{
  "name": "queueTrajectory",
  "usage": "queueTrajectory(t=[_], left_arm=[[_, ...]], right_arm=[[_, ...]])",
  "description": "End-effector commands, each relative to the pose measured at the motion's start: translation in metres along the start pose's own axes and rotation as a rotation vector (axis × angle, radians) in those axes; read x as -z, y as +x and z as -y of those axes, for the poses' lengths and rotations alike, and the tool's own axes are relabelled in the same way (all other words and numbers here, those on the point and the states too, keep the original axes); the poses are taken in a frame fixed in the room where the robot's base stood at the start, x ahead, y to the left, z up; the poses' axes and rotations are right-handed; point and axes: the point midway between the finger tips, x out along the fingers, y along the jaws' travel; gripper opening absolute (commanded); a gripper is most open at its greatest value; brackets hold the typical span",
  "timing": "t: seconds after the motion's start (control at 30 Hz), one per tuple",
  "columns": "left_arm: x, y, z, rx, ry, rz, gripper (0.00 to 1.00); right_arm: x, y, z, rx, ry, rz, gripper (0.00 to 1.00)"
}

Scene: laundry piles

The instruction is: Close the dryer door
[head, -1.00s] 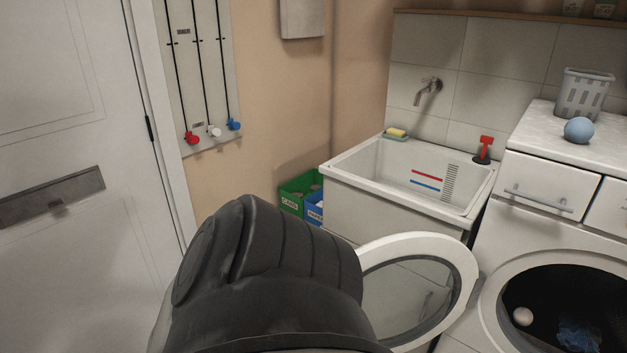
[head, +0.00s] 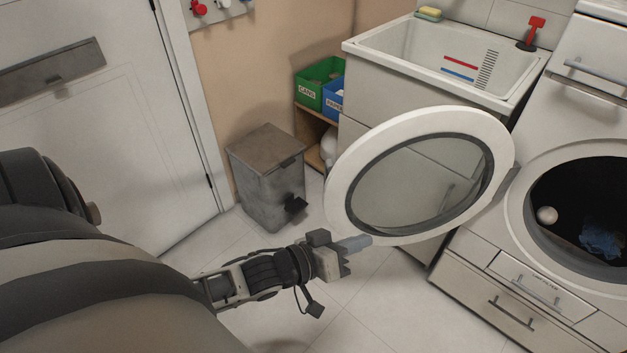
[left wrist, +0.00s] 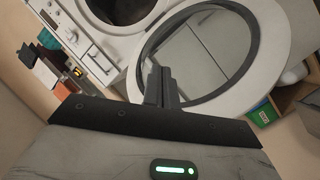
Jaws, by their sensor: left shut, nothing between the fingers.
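The dryer door (head: 344,196) is a round white ring with a dark-rimmed glass window. It stands wide open, swung out to the left of the dryer (head: 516,203). In the left wrist view the shut fingers (left wrist: 162,85) overlap the door's rim (left wrist: 272,45). My right gripper is out of view.
A white sink (head: 440,60) stands behind the door. A grey pedal bin (head: 265,185) stands to the left on the tiled floor. Green (head: 310,95) and blue (head: 333,100) bins sit on a low shelf. The floor around my left gripper is clear.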

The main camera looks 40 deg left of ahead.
Motion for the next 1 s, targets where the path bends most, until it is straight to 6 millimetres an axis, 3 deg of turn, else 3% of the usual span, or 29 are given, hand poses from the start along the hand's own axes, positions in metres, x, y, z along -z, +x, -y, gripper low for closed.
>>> queueTrajectory(t=[0.03, 0.2, 0.3, 0.4, 0.53, 0.63, 1.0], left_arm=[[-0.019, 0.000, 0.051, -0.010, -0.106, -0.006, 0.00], [-0.005, -0.016, 0.149, -0.084, -0.519, -0.043, 0.00], [0.014, -0.026, 0.187, -0.131, -0.704, -0.054, 0.00], [0.031, -0.036, 0.210, -0.161, -0.829, -0.059, 0.00], [0.045, -0.041, 0.222, -0.183, -0.910, -0.064, 0.00], [0.049, -0.034, 0.222, -0.189, -0.926, -0.066, 0.00], [0.057, 0.030, 0.212, -0.188, -0.924, -0.065, 0.00]], right_arm=[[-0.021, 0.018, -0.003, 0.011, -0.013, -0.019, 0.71], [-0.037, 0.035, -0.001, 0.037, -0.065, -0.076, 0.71], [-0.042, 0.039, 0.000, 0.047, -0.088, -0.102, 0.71], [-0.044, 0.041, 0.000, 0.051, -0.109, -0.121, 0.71], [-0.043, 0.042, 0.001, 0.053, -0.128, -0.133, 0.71], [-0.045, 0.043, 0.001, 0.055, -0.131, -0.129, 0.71], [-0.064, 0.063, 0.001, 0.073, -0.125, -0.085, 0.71]])
